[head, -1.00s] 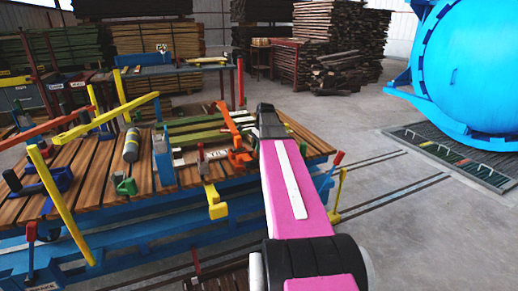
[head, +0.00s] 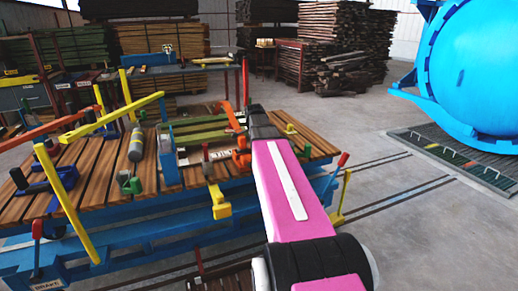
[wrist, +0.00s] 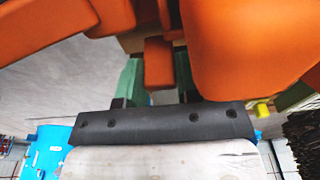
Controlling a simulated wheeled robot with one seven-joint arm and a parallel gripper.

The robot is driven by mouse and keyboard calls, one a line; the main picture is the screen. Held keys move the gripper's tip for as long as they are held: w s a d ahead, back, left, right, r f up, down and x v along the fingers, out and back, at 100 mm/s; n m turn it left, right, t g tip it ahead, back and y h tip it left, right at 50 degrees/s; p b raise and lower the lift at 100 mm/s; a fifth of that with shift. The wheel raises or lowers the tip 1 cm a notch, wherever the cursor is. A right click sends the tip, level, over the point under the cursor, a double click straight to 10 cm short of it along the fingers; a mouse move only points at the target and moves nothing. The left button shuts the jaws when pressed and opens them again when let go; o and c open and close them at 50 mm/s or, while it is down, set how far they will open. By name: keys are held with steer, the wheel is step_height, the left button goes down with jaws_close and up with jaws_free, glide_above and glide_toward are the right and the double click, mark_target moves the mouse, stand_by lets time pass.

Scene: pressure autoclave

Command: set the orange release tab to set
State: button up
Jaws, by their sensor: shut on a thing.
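The orange release tab (wrist: 158,66) shows in the wrist view as a small block between the two green fingers of my gripper (wrist: 157,82). My gripper is shut on it. Larger orange parts (wrist: 250,45) of the same mechanism fill the top of the wrist view and hide the tab's far end. In the head view the orange mechanism (head: 241,160) stands on the wooden-slatted blue cart, just left of my pink arm. My arm hides the tab and the fingertips there. I cannot read any set mark.
A yellow bar (head: 112,117) and a yellow post (head: 68,203) rise over the cart's left side. A grey cylinder (head: 136,144) stands on the slats. The blue autoclave (head: 475,70) is at right.

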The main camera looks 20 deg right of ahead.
steer(key=o, duration=0.9)
steer(key=shift+r, duration=0.1)
steer(key=r, duration=0.3)
steer(key=a+r, duration=0.1)
steer(key=r, duration=0.6)
steer(key=shift+a+r, duration=0.15)
steer(key=shift+r, duration=0.15)
